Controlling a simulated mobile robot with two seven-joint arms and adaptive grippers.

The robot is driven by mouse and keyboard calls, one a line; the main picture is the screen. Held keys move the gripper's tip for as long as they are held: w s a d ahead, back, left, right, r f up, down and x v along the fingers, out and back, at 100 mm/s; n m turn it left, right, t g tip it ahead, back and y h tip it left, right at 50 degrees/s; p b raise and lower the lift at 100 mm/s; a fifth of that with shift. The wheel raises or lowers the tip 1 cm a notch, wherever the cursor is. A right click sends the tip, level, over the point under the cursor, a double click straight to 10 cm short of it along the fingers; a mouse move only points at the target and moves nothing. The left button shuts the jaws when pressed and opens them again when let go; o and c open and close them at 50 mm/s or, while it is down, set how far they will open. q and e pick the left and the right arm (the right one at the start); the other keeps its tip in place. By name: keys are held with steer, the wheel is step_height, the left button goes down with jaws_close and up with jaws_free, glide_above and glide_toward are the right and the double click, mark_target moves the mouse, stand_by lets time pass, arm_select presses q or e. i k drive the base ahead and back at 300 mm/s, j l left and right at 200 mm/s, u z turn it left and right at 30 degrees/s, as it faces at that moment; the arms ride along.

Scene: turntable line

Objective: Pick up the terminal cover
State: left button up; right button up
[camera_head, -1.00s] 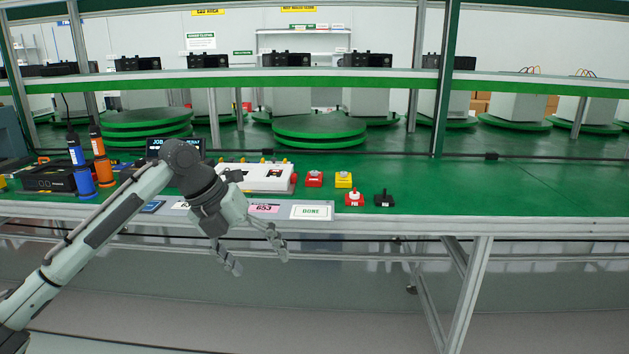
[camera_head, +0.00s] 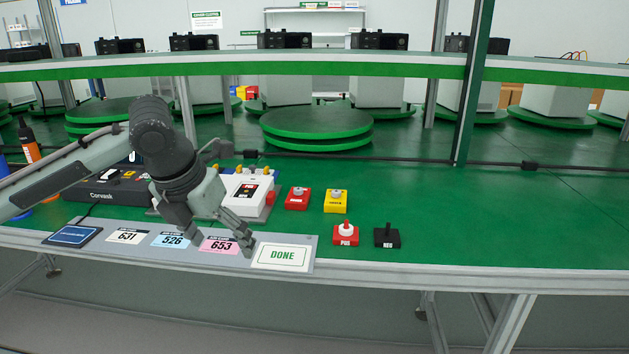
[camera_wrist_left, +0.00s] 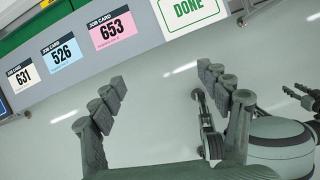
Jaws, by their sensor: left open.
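My left gripper (camera_head: 224,245) is open and empty in front of the table's front edge, near the job cards; its spread fingers also show in the left wrist view (camera_wrist_left: 162,82). No part is clearly marked as the terminal cover. Dark finger-like parts, perhaps my right gripper (camera_wrist_left: 304,97), show at the wrist view's right edge.
A card strip along the front edge holds job cards and a DONE card (camera_head: 282,256). A white unit (camera_head: 240,195) and a black device (camera_head: 108,190) stand behind my left arm. A shelf rail (camera_head: 380,66) crosses above the table. The table's right side is clear.

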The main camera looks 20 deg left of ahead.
mark_target(293, 202)
steer(key=i, duration=1.05)
